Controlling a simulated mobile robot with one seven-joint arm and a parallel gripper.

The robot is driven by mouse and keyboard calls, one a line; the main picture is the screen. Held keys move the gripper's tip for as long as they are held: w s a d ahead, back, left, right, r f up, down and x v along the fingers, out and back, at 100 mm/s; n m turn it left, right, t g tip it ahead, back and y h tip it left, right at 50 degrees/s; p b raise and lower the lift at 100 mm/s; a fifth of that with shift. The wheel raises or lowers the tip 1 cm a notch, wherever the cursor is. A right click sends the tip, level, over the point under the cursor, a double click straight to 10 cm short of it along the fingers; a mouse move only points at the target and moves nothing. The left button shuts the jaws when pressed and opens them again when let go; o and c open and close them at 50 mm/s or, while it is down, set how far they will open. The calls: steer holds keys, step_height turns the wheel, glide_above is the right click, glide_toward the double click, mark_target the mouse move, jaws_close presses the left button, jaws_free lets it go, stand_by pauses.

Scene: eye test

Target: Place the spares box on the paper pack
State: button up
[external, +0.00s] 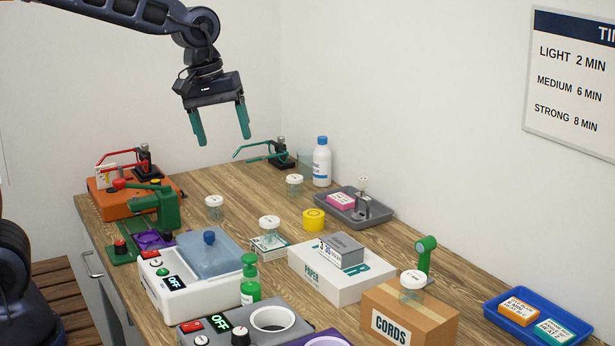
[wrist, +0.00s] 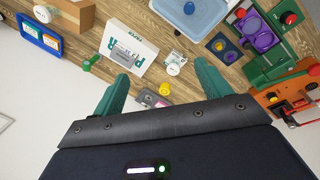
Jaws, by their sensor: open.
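The white paper pack (external: 318,283) lies flat on the table, right of middle; it also shows in the wrist view (wrist: 148,42). A small grey box (external: 342,249), probably the spares box, rests on top of the pack; its lettering is too small to read. It shows in the wrist view between the pack's large letters (wrist: 121,55). My gripper (external: 222,140) is open and empty, high above the back of the table, well apart from the box and pack. Its two green fingers also show in the wrist view (wrist: 163,74).
A cardboard cords box (external: 433,317) with a jar on it stands right of the pack. A yellow tin (external: 314,219) and a grey tray (external: 378,215) are behind. A blue tray (external: 496,313) is far right.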

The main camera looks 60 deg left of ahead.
steer(key=s+a+m+t, duration=0.1)
steer(key=s+m, duration=0.3)
steer(key=s, duration=0.8)
steer(key=s+a+f+m+t+y, duration=0.1)
steer(key=s+a+m, duration=0.2)
steer(key=s, duration=0.9)
steer(key=shift+s+f+m, duration=0.25)
steer(key=shift+m, duration=0.95)
steer(key=shift+o, duration=0.2)
